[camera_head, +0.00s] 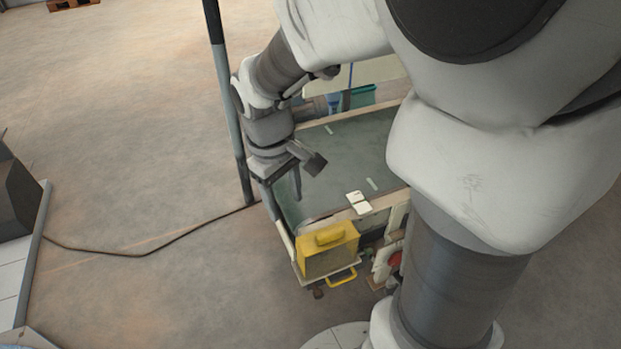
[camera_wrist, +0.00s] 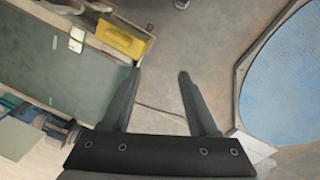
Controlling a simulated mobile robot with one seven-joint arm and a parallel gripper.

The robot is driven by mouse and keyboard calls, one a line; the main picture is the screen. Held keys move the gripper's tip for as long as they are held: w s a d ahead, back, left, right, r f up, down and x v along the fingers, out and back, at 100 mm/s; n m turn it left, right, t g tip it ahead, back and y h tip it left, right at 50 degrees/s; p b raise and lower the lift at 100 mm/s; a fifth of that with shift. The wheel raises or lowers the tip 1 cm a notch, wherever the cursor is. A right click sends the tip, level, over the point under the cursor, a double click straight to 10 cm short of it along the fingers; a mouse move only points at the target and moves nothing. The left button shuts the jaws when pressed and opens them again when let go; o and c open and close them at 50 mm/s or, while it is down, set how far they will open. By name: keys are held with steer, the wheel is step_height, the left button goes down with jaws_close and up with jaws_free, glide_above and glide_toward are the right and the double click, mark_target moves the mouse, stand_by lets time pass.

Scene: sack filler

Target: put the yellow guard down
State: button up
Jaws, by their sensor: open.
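The yellow guard (camera_head: 328,251) is a boxy piece with a raised handle on top. It sits upright on a narrow ledge at the near end of the green-topped bench (camera_head: 345,150). In the wrist view the guard (camera_wrist: 121,38) shows at the upper left, beyond the left fingertip. My gripper (camera_head: 284,197) is open and empty, with its fingers pointing down by the bench's left edge. The gripper (camera_wrist: 159,73) is apart from the guard, and floor shows between its fingers in the wrist view.
A pale card-like item (camera_head: 359,203) lies on the bench's near edge. A yellow loop handle (camera_head: 342,278) shows below the ledge. A dark upright post (camera_head: 230,110) stands left of the bench, and a cable (camera_head: 150,247) runs across open floor. My arm hides the right side.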

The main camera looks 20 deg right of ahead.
steer(key=s+d+r+m+t+y, duration=0.1)
steer(key=s+r+m+t, duration=0.4)
steer(key=s+r, duration=0.5)
steer(key=shift+s+d+r, duration=0.15)
steer(key=shift+d+r, duration=0.3)
steer(key=shift+r, duration=0.3)
steer(key=shift+r, duration=0.1)
step_height(320, 180, up, 20)
steer(key=p, duration=1.9)
steer(key=shift+f+p, duration=0.25)
steer(key=shift+p, duration=0.1)
steer(key=shift+f, duration=0.15)
steer(key=shift+c, duration=0.8)
steer(key=shift+d, duration=0.15)
